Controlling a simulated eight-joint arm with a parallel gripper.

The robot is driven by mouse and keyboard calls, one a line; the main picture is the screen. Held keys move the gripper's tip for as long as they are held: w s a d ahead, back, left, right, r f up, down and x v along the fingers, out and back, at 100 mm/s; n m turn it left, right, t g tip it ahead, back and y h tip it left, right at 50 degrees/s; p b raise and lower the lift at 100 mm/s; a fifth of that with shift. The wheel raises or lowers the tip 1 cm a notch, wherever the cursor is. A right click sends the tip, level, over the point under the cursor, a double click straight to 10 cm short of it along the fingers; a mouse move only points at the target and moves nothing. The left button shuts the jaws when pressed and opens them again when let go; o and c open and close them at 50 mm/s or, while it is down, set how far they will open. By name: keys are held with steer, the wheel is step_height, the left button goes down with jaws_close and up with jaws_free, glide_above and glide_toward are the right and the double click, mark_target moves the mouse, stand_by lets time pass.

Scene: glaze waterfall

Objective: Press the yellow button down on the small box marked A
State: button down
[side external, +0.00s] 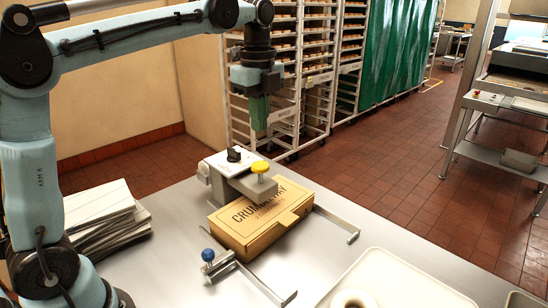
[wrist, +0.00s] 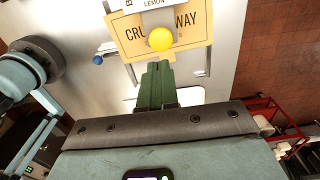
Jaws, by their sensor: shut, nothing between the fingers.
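The yellow button (side external: 260,168) is a round knob on a short stem, standing up from the arm of a small light-grey box-like device (side external: 218,178). That arm reaches over a tan carton. No letter A is readable on the device; in the wrist view its top edge carries a label with "LEMON" (wrist: 153,3). The yellow button also shows in the wrist view (wrist: 160,39), just beyond my fingertips. My gripper (side external: 259,127) has green fingers, shut and empty, pointing down. It hangs above the button and apart from it; the fingers also show in the wrist view (wrist: 155,65).
The tan carton (side external: 240,238) lies under the device's arm, between metal guides (side external: 340,222). A blue knob (side external: 208,255) stands at front left. A stack of flat cartons (side external: 100,215) is at left, a pale tray (side external: 430,285) at front right. Racks stand behind.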

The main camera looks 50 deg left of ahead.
mark_target(261, 164)
step_height(261, 164, down, 8)
steer(key=shift+f, duration=0.1)
stand_by(0.4)
steer(key=shift+f, duration=1.3)
steer(key=shift+w, duration=0.1)
step_height(261, 164, up, 15)
stand_by(0.8)
steer(key=shift+f, duration=0.15)
stand_by(0.4)
